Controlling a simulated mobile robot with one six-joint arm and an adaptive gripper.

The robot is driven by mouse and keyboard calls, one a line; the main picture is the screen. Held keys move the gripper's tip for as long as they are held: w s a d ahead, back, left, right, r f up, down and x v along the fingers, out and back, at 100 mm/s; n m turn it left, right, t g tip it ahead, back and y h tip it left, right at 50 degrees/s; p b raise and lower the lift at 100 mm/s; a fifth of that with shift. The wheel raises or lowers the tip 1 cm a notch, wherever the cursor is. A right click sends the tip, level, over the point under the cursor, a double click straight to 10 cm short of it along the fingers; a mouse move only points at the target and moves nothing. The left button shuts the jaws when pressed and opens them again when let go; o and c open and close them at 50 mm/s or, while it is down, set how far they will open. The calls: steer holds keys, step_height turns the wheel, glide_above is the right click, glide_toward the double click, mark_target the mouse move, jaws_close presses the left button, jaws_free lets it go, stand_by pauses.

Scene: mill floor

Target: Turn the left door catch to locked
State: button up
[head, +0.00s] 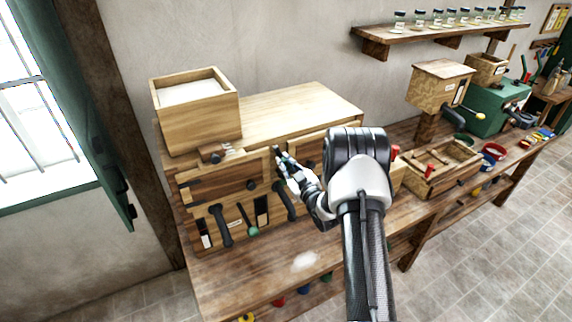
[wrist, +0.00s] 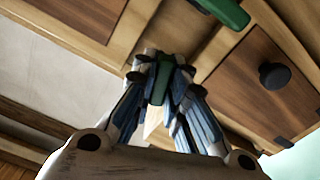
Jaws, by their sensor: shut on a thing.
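A wooden cabinet with a left door (head: 222,182) stands on the bench in the head view. My gripper (head: 281,160) is at the upper right corner of that door, close to the cabinet front. In the wrist view my gripper (wrist: 161,75) has its blue-padded fingers closed around a small green piece (wrist: 159,86), which appears to be the door catch. The fingers and arm hide most of the catch, so I cannot tell its exact angle. A second green piece (wrist: 226,11) shows at the top of the wrist view.
An open wooden box (head: 196,118) with white contents stands on the cabinet's left end. Dark levers (head: 222,228) hang along the lower front. A dark round knob (wrist: 275,76) sits on a door panel. A wooden tray (head: 440,168) lies to the right of my arm.

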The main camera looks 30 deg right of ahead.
steer(key=shift+f+n+b, duration=0.1)
steer(key=shift+n+b, duration=0.2)
steer(key=shift+b, duration=0.3)
jaws_close()
steer(key=n+b, duration=0.1)
steer(key=b, duration=0.1)
steer(key=n+b, duration=0.1)
steer(key=b, duration=0.2)
steer(key=shift+f+n, duration=0.2)
steer(key=shift+n, duration=0.1)
steer(key=n+b, duration=0.4)
steer(key=b, duration=0.4)
steer(key=shift+f+n, duration=0.1)
steer(key=shift+n, duration=0.2)
steer(key=n+b, duration=0.3)
steer(key=b, duration=0.3)
steer(key=shift+b, duration=0.35)
steer(key=n+b, duration=0.3)
steer(key=b, duration=0.1)
steer(key=shift+a+r+b, duration=0.1)
steer(key=shift+r+b, duration=0.1)
steer(key=shift+b, duration=0.2)
steer(key=shift+r, duration=0.1)
steer(key=o, duration=0.7)
jaws_free()
steer(key=shift+o, duration=0.4)
